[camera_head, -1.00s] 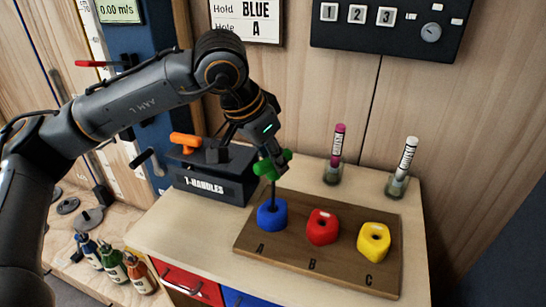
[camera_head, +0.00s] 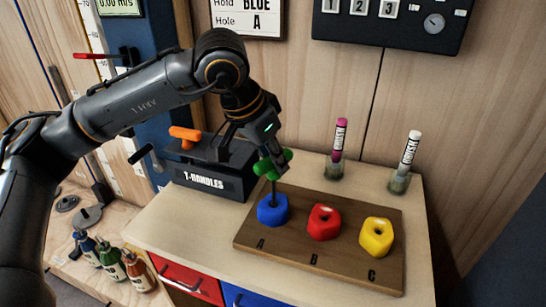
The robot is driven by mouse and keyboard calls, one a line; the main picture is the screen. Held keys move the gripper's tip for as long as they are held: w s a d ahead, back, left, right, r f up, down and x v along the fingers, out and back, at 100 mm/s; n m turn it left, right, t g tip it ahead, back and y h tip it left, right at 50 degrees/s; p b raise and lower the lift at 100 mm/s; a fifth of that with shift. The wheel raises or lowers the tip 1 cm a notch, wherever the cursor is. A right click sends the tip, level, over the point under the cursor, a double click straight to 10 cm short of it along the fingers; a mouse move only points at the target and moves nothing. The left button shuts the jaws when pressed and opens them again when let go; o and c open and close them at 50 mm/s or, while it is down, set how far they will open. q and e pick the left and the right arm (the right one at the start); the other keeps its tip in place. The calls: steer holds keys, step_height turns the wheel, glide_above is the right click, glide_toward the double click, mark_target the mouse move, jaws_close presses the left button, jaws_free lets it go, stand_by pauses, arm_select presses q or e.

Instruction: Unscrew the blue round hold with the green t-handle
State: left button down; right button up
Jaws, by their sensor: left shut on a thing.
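My left gripper (camera_head: 268,166) is shut on the green t-handle (camera_head: 284,158). The handle's dark shaft points down into the top of the blue round hold (camera_head: 271,212). How deep the tip sits in the hole cannot be told. The blue hold rests at place A on the wooden board (camera_head: 315,258). My right gripper is not in view.
A red hold (camera_head: 323,226) is at B and a yellow hold (camera_head: 376,240) at C. The black T-HANDLES box (camera_head: 207,180) with an orange handle (camera_head: 186,134) stands behind left. Two brush tubes (camera_head: 338,145) (camera_head: 406,158) stand at the back right.

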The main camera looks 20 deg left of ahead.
arm_select(q)
steer(key=shift+d+f+n+y+b, duration=0.15)
steer(key=shift+f+n+y+b, duration=0.15)
steer(key=shift+n+b, duration=0.45)
steer(key=n+y, duration=0.1)
steer(key=n, duration=0.1)
steer(key=shift+n+t, duration=0.3)
steer(key=shift+n, duration=0.05)
steer(key=n+y, duration=0.1)
steer(key=n, duration=0.2)
steer(key=shift+d+r+n+y+b, duration=0.1)
steer(key=shift+n+y+b, duration=0.3)
steer(key=n+y, duration=0.1)
steer(key=n, duration=0.1)
steer(key=shift+n, duration=0.4)
